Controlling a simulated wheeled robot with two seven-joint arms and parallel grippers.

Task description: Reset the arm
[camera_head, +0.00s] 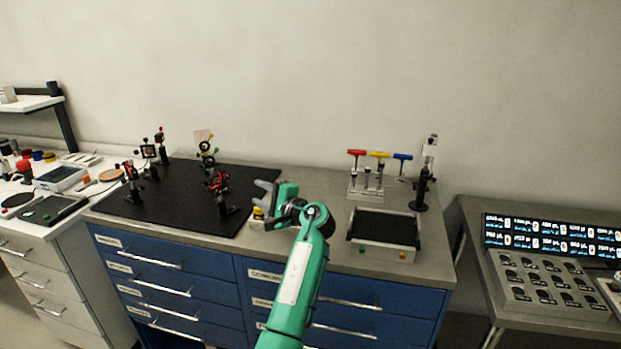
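My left arm (298,285) is green and reaches up from the bottom middle over the front of the bench. My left gripper (263,199) points left, by the right edge of the black optical breadboard (185,215). Its grey fingers look spread apart, and I see nothing held between them. A small yellow and white thing (257,213) shows close to the lower finger; I cannot tell what it is. My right gripper is not in view.
Several optical mounts (217,182) stand on the breadboard. Right of my arm are a rack of T-handle tools (367,187), a box with a dark top (384,232) and a black post mount (421,190). A display (550,238) and knob panel (545,285) are far right. Blue drawers (160,265) lie below.

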